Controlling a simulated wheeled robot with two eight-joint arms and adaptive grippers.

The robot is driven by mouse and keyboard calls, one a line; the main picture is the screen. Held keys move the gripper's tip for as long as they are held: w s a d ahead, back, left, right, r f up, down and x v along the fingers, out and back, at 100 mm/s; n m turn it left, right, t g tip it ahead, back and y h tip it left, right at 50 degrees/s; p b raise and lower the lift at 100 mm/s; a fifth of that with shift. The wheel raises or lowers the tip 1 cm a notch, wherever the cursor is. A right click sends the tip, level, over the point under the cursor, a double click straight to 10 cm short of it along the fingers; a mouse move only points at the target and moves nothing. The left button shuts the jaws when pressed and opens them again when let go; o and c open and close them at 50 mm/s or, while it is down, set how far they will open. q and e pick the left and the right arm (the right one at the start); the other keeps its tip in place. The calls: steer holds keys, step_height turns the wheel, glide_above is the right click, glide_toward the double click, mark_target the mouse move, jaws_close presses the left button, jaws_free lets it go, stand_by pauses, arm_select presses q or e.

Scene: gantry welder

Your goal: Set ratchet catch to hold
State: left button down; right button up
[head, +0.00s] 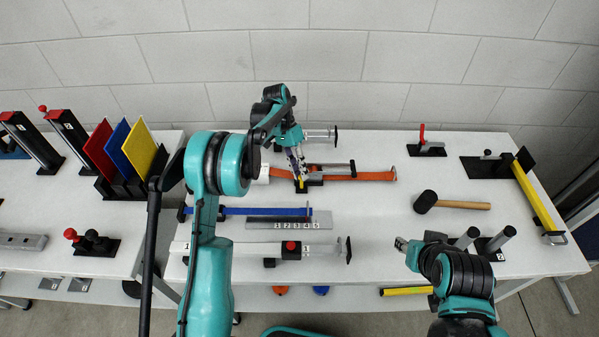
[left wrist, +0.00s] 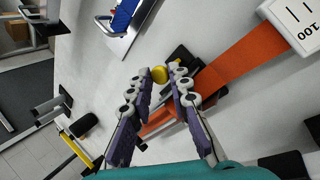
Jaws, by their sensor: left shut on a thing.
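The ratchet (head: 315,182) is a dark metal body on an orange strap (head: 365,176), lying at the back middle of the table. Its small yellow catch knob (left wrist: 160,74) sits between my left fingertips in the left wrist view. My left gripper (head: 298,177) reaches down over the ratchet from above, its purple fingers (left wrist: 166,84) shut on the yellow knob. The fingers and arm hide part of the ratchet. The strap also shows in the left wrist view (left wrist: 243,60). My right gripper (head: 404,244) is over the front right of the table, away from the ratchet; its jaw state is unclear.
A blue strap (head: 260,211) and a numbered scale (head: 285,223) lie in front of the ratchet. A mallet (head: 427,202) lies to the right. A red-handled clamp (head: 424,141) stands at the back, and a yellow bar (head: 538,197) is at far right. Coloured panels (head: 125,146) stand left.

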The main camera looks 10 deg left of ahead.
stand_by(0.3)
arm_select(q)
steer(key=c, duration=1.4)
jaws_free()
steer(key=shift+s, duration=0.1)
